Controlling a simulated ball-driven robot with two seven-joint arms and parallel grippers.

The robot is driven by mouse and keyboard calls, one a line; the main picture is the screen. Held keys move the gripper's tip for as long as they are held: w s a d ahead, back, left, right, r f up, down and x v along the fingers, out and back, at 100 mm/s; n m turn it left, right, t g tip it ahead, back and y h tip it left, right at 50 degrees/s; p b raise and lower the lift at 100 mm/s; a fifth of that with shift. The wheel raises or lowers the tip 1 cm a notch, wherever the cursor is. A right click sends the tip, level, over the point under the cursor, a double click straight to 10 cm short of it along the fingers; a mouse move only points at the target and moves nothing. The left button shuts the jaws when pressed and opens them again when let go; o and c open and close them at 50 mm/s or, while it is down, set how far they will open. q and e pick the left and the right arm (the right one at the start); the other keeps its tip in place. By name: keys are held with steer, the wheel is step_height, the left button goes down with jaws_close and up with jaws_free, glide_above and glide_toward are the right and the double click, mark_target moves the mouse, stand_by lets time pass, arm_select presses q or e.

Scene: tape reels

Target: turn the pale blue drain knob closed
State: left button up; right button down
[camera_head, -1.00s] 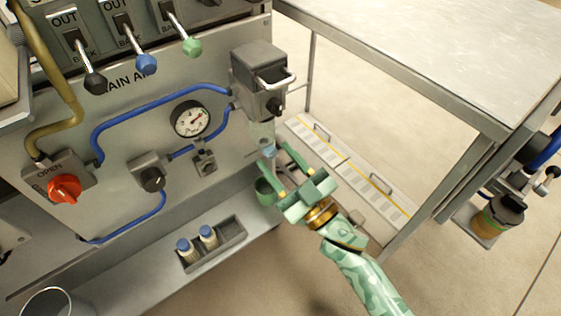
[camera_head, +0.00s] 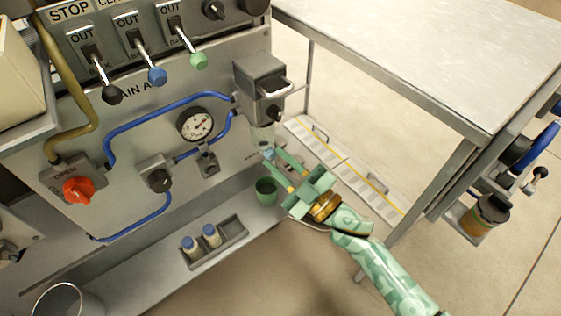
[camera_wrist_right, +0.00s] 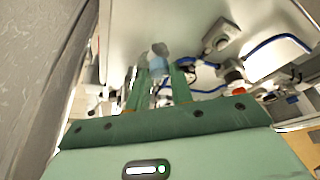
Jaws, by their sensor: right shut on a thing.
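The pale blue drain knob (camera_head: 267,153) sits at the bottom of a clear bowl (camera_head: 262,137) under the grey filter unit (camera_head: 259,75) on the machine's front. My right gripper (camera_head: 272,158) reaches it from the lower right, with its green fingers on either side of it. The gripper is shut on the knob. In the right wrist view the knob (camera_wrist_right: 159,76) shows between the fingertips (camera_wrist_right: 159,82). Its turn angle cannot be made out. My left gripper is not in view.
A green cup (camera_head: 265,191) stands on the ledge just below my right gripper. A tray (camera_head: 216,244) with two blue-capped bottles lies to the left. A pressure gauge (camera_head: 195,124) and red knob (camera_head: 78,190) are on the panel. A metal table (camera_head: 430,60) stands at right.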

steer(key=c, duration=1.2)
jaws_free()
steer(key=shift+c, duration=0.2)
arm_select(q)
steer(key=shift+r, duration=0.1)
arm_select(e)
steer(key=shift+s+d+f, duration=0.1)
steer(key=shift+s+d, duration=0.25)
steer(key=shift+d, duration=0.05)
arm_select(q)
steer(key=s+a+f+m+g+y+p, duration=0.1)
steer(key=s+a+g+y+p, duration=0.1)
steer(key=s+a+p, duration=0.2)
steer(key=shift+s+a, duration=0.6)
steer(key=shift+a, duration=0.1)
arm_select(e)
steer(key=v, duration=1.5)
steer(key=shift+f, duration=0.2)
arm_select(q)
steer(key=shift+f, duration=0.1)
arm_select(e)
steer(key=shift+s+d, duration=0.1)
